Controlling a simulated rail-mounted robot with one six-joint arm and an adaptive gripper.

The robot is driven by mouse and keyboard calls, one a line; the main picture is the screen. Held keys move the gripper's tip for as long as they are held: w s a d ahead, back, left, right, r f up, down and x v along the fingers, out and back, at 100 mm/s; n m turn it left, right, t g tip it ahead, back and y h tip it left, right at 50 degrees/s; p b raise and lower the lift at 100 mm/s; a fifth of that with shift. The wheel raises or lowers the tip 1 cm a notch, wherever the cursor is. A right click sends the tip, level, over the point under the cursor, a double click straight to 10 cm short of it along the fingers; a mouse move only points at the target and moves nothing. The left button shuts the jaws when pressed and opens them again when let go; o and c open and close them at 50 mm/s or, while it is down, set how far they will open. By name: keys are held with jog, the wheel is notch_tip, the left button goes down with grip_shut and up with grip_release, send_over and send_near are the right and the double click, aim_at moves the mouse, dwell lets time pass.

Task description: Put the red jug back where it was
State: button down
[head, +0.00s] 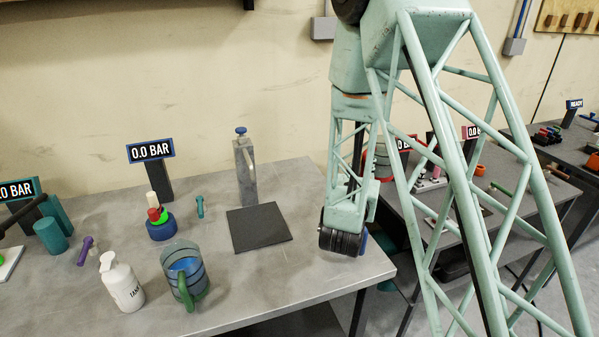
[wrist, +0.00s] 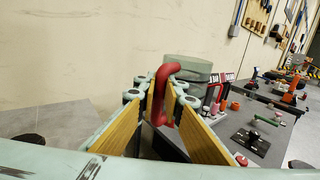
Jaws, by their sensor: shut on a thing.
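The red jug shows in the wrist view by its red handle (wrist: 164,95) and its grey-green body (wrist: 188,68) behind it. My gripper (wrist: 162,100) is shut on the red handle, with a yellow-faced finger on each side. In the head view a greyish jug body (head: 382,160) shows in part behind my arm. My arm hides the rest of the jug and my gripper there. I cannot tell whether the jug's base touches a surface.
On the near table are a clear jug (head: 182,268) with a green handle, a white bottle (head: 121,284), a black mat (head: 258,227), a grey post (head: 244,172) with a blue knob and a 0.0 BAR display (head: 150,151). A second table (head: 520,218) with fittings stands to the right, across a gap.

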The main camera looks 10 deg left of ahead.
jog(key=s+a+f+p, duration=0.1)
jog(key=a+f, duration=0.1)
jog(key=a, duration=0.8)
jog(key=s+a+f+n+y+p, duration=0.1)
jog(key=s+a+f, duration=0.1)
jog(key=a, duration=0.7)
jog(key=shift+a+f+p, duration=0.2)
jog(key=shift+a+p, duration=0.1)
jog(key=shift+a, duration=0.1)
jog(key=shift+f, duration=0.2)
notch_tip(320, 180, down, 6)
jog(key=b, duration=0.3)
jog(key=shift+f, duration=0.2)
jog(key=shift+f+b, duration=0.35)
jog(key=shift+f, duration=0.3)
dwell(0.6)
jog(key=c, duration=2.6)
grip_release()
jog(key=shift+c, duration=0.2)
jog(key=shift+s, duration=0.1)
jog(key=shift+s, duration=0.1)
jog(key=shift+s+a, duration=0.3)
jog(key=shift+s, duration=1.65)
jog(key=shift+s+a, duration=0.25)
jog(key=shift+s, duration=1.65)
jog(key=shift+s+a, duration=0.3)
jog(key=shift+s, duration=1.65)
